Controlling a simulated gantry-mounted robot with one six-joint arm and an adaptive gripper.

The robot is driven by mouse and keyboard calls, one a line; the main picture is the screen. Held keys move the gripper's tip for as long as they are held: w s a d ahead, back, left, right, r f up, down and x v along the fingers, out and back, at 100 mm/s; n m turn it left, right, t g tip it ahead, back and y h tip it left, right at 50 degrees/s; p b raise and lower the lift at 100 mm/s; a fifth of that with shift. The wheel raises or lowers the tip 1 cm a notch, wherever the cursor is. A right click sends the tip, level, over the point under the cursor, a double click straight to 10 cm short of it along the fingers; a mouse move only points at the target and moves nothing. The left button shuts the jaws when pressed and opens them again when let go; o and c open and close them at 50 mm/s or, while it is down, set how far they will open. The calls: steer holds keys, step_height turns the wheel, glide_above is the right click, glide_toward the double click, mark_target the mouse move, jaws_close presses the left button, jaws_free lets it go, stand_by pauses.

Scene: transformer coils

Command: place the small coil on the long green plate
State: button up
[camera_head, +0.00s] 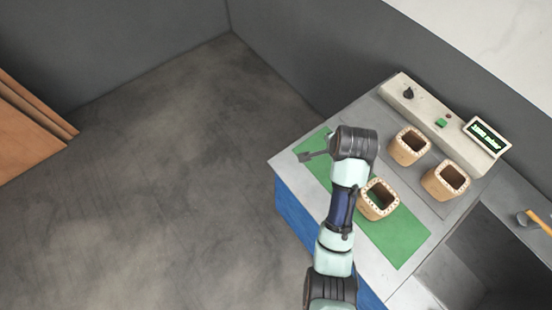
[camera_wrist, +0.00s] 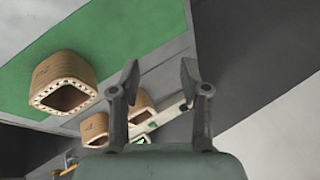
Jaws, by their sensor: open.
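A tan, square-ringed coil (camera_head: 371,209) with a dark open centre stands on the long green plate (camera_head: 404,240), just right of my arm; it also shows in the wrist view (camera_wrist: 64,68). Two similar coils, one at the back (camera_head: 399,152) and one to the right (camera_head: 435,187), stand on the grey area behind the plate. I cannot tell surely which coil is the small one. My gripper (camera_wrist: 160,75) is open with nothing between its fingers. In the head view it points left above the plate's far left end, away from the coils.
A control box (camera_head: 425,108) with a knob, a green button and a lit display (camera_head: 484,138) runs along the table's back edge. A hammer-like tool (camera_head: 530,219) lies at the right, beside a recessed grey bay (camera_head: 470,260). The floor left of the table is clear.

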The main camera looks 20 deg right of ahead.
steer(key=s+a+r+n+t+y, duration=0.1)
steer(key=a+r+n+t, duration=0.1)
steer(key=a+r+n, duration=0.3)
steer(key=a+r+n+t+y, duration=0.1)
steer(key=a+r+n+t, duration=0.2)
steer(key=a, duration=1.1)
steer(key=s+a+r+n+t, duration=0.1)
steer(key=a+r+n+t, duration=0.2)
steer(key=a+r+n, duration=0.4)
steer(key=a+n, duration=0.3)
steer(key=n, duration=0.1)
steer(key=shift+s+y, duration=0.3)
steer(key=shift+y, duration=0.1)
steer(key=shift+d+f, duration=0.1)
steer(key=shift+c, duration=0.4)
